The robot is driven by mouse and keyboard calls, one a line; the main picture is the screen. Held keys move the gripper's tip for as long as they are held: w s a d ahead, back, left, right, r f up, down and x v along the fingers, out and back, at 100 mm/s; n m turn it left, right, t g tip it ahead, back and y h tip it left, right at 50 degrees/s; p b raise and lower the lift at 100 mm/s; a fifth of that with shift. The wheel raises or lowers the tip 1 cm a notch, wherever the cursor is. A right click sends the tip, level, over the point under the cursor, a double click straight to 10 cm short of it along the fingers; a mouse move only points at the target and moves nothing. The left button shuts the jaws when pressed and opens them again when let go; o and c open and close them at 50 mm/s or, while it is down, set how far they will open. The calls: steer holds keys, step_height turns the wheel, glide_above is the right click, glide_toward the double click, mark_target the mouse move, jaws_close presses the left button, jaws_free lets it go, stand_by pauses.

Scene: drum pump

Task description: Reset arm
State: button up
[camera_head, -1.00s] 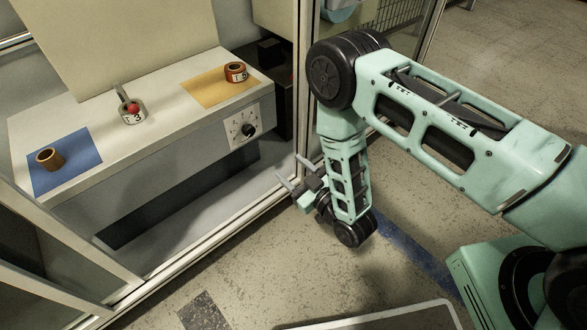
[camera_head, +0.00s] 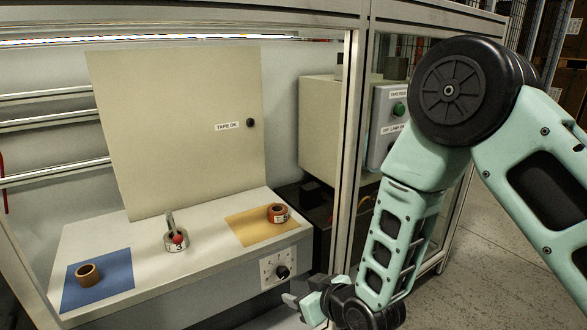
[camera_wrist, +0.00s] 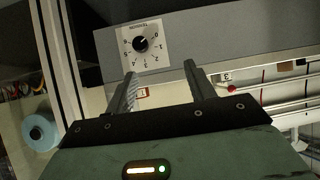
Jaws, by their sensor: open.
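My gripper (camera_head: 296,298) is at the bottom of the head view, in front of the bench, below and right of the dial. In the wrist view its two fingers (camera_wrist: 160,82) are apart with nothing between them. The dial panel (camera_wrist: 146,47), white with a black knob, lies beyond the fingertips there; it also shows on the bench front in the head view (camera_head: 280,268). My arm hangs down at the right of the head view, outside the cabinet frame.
A frame post (camera_head: 350,140) stands beside my arm. A green-button box (camera_head: 392,115) is behind.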

steer(key=s+d+r+g+h, duration=0.2)
steer(key=s+d+r+g, duration=0.15)
steer(key=s+r, duration=0.4)
steer(key=s+d+r+g+h, duration=0.25)
steer(key=s+d+r, duration=0.2)
steer(key=s, duration=0.55)
steer(key=s+d+r+g+h, duration=0.25)
steer(key=s+d+r, duration=0.2)
steer(key=s, duration=0.45)
step_height(320, 180, up, 31)
steer(key=p, duration=3.1)
steer(key=shift+w+a+r+g+y, duration=0.2)
steer(key=shift+w+a+g+y, duration=0.1)
steer(key=shift+g+y, duration=0.1)
